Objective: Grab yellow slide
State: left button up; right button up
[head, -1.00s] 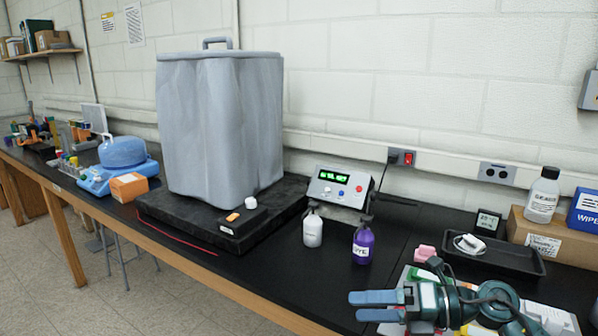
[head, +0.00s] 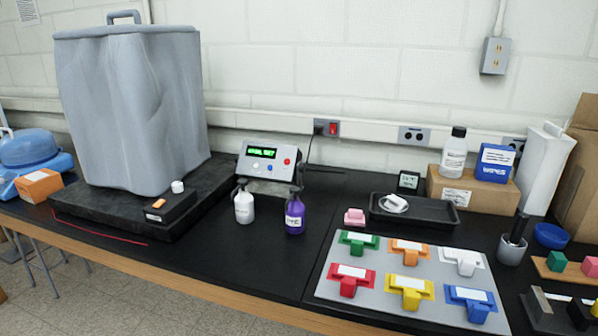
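The yellow slide (head: 409,299) is a T-shaped piece with a white label on top. It lies in the middle of the front row on a light grey mat (head: 325,291) at the lower right of the head view. The red slide (head: 349,287) is to its left and the blue slide (head: 470,311) to its right. Green (head: 357,248), orange (head: 409,258) and white (head: 463,267) slides form the row behind. Neither gripper shows in the head view, and nothing covers the yellow slide.
A black tray (head: 443,219) with a white item and a pink block (head: 354,216) sit behind the mat. A purple bottle (head: 295,216) and white bottle (head: 244,207) stand left. A grey cup (head: 512,249) and small blocks are right. Bare black bench lies left of the mat.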

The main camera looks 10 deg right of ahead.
aim_at(412, 289)
jog(key=l+z, duration=0.1)
jog(key=z, duration=0.25)
jog(key=l+z, duration=0.1)
jog(key=z, duration=0.25)
jog(key=l+z, duration=0.1)
jog(key=z, duration=0.25)
